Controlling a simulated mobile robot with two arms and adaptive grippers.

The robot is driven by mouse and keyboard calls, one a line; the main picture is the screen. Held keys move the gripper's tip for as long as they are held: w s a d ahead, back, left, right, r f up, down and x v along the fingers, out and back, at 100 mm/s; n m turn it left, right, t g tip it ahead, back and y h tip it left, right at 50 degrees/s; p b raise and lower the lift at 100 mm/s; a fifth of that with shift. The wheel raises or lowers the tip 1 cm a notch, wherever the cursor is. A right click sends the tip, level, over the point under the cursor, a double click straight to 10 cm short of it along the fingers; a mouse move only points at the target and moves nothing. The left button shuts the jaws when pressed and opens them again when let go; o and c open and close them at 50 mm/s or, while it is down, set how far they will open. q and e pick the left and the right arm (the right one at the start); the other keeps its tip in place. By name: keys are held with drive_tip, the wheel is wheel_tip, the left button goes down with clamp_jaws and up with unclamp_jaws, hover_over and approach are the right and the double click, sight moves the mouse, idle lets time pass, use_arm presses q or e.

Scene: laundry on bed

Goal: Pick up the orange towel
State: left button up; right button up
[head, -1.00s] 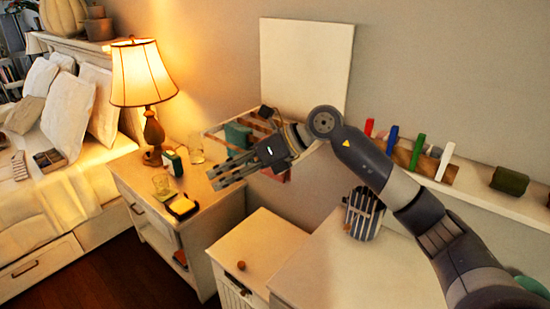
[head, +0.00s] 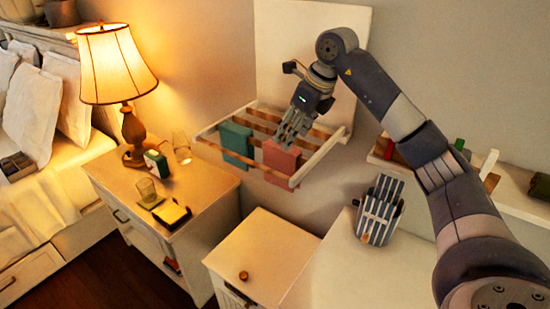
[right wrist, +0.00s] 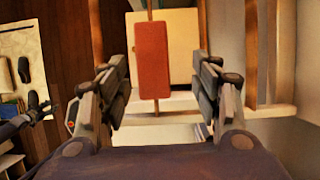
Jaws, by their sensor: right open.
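The orange towel (head: 280,162) hangs over the right part of a wall-mounted drying rack (head: 208,146), reddish-pink in the head view. In the right wrist view the towel (right wrist: 153,60) lies between the two fingers, slightly left of the middle, with space on both sides. My right gripper (head: 292,134) is open and empty, pointing down just above the towel's top edge. Its two fingers also show in the right wrist view (right wrist: 162,75), spread apart. A dark jointed shape (right wrist: 22,122) at the left edge of the right wrist view may be my left gripper, but its fingers are unclear.
A teal towel (head: 236,142) hangs on the rack left of the orange one. Below left stands a nightstand (head: 207,190) with a lit lamp (head: 118,65) and glasses. A striped blue-white item (head: 380,212) stands on a white surface at right. A shelf (head: 515,208) runs along the wall.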

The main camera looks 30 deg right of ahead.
sight(282, 157)
drive_tip(key=f, duration=0.1)
drive_tip(key=f+p, duration=0.1)
drive_tip(key=f, duration=0.1)
drive_tip(key=shift+a+f, duration=0.1)
drive_tip(key=shift+a, duration=0.25)
drive_tip(key=p+x, duration=0.1)
drive_tip(key=x, duration=0.1)
drive_tip(key=p+x, duration=0.1)
drive_tip(key=x, duration=0.2)
drive_tip(key=shift+a+p, duration=0.2)
drive_tip(key=shift+p, duration=0.1)
drive_tip(key=shift+f, duration=0.1)
drive_tip(key=shift+w+f, duration=0.1)
drive_tip(key=shift+w, duration=0.05)
drive_tip(key=c, duration=0.3)
use_arm(q)
drive_tip(key=shift+g, duration=0.3)
drive_tip(key=s+r, duration=0.1)
drive_tip(key=s, duration=0.1)
drive_tip(key=s+r, duration=0.2)
drive_tip(key=shift+s+r, duration=0.3)
drive_tip(key=shift+s, duration=0.05)
use_arm(e)
drive_tip(key=c, duration=0.9)
